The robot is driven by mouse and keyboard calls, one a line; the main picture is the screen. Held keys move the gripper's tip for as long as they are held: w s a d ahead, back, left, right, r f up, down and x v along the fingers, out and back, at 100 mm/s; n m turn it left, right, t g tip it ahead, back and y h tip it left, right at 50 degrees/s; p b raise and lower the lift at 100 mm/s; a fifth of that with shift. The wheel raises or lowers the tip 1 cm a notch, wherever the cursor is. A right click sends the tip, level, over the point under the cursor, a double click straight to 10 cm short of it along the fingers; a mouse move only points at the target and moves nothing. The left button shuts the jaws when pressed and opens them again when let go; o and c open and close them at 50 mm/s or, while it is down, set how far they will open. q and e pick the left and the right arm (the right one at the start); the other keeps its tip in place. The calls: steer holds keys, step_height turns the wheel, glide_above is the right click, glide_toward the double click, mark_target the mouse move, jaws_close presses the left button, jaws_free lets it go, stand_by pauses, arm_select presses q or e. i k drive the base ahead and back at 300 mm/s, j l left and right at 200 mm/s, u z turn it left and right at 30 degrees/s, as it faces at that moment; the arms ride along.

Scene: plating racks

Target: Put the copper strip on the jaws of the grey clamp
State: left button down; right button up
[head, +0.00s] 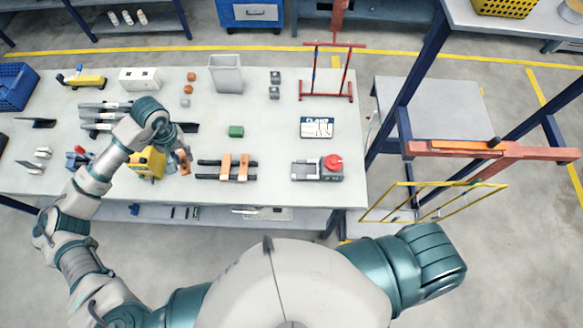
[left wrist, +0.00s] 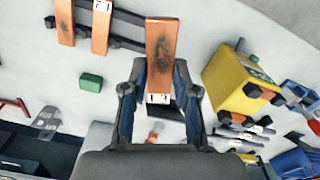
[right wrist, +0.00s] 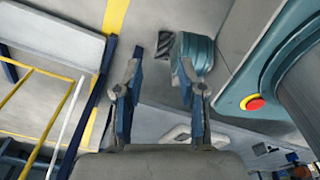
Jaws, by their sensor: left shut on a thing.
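A copper strip (left wrist: 162,50) with dark smudges is held between the fingers of my left gripper (left wrist: 160,88). In the head view the strip (head: 185,161) hangs over the table beside the yellow block, partly hidden by my left gripper (head: 180,152). The grey clamp (head: 305,169) appears to be the grey device with a round red knob, right of the strip at the table's front. Nothing copper lies on it. My right gripper (right wrist: 160,75) is open and empty over the floor, and is out of the head view.
Two more copper strips (head: 226,167) lie across dark bars (head: 208,176) between my left gripper and the clamp. A yellow block (head: 147,163) stands close left of the gripper. A green block (head: 236,131), a lettered card (head: 317,127) and a red frame (head: 326,97) stand farther back.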

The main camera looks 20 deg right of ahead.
mark_target(301, 169)
steer(key=j+z, duration=0.15)
steer(key=z, duration=1.6)
steer(key=k+z, duration=0.45)
steer(key=k, duration=0.15)
